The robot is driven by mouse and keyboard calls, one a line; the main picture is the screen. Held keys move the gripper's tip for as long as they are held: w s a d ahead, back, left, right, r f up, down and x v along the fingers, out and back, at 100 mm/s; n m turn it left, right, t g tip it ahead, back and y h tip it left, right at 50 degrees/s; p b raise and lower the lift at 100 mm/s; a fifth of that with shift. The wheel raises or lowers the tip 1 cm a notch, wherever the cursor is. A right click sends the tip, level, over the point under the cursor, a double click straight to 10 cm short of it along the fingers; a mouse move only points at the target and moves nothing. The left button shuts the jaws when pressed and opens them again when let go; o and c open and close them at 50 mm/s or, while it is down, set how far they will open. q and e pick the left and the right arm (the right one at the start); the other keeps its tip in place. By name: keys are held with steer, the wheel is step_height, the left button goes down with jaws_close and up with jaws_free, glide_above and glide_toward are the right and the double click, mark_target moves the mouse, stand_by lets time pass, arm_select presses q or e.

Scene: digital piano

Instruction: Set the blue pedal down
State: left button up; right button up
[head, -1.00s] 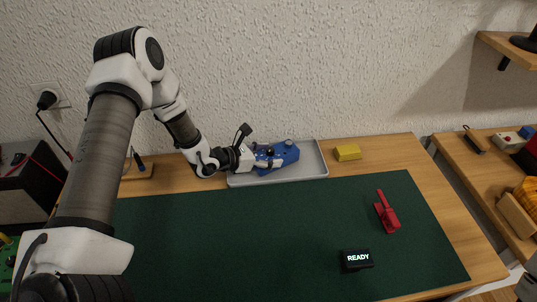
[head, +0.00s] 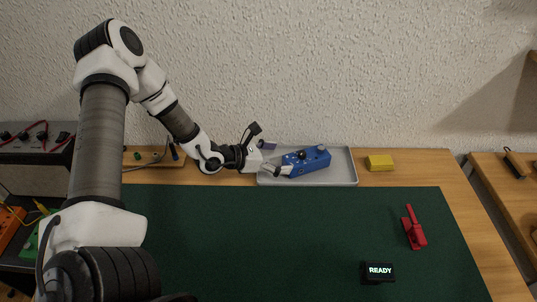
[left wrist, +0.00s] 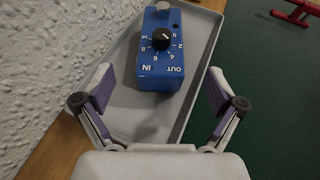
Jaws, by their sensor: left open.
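The blue pedal (head: 306,161) lies in the grey tray (head: 345,178) at the back of the table. It also shows in the left wrist view (left wrist: 160,62), with its black knob and the IN and OUT marks up, resting on the tray floor (left wrist: 120,115). My left gripper (head: 279,160) is open at the left end of the tray. In the left wrist view its two fingers (left wrist: 158,95) stand wide apart, with the pedal's near end between and beyond them, touching neither. My right gripper is not in view.
A yellow block (head: 380,162) lies right of the tray. A red clamp (head: 414,228) and a black READY display (head: 378,272) are on the green mat (head: 240,235). Most of the mat is clear. The textured wall is close behind the tray.

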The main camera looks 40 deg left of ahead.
arm_select(q)
steer(key=v, duration=0.1)
steer(key=p+v, duration=0.1)
steer(key=v, duration=0.1)
steer(key=shift+s+r, duration=0.15)
steer(key=shift+r, duration=0.2)
steer(key=shift+s+a+r, duration=0.1)
steer(key=shift+s+a, duration=0.15)
steer(key=shift+s, duration=0.25)
steer(key=shift+p, duration=0.3)
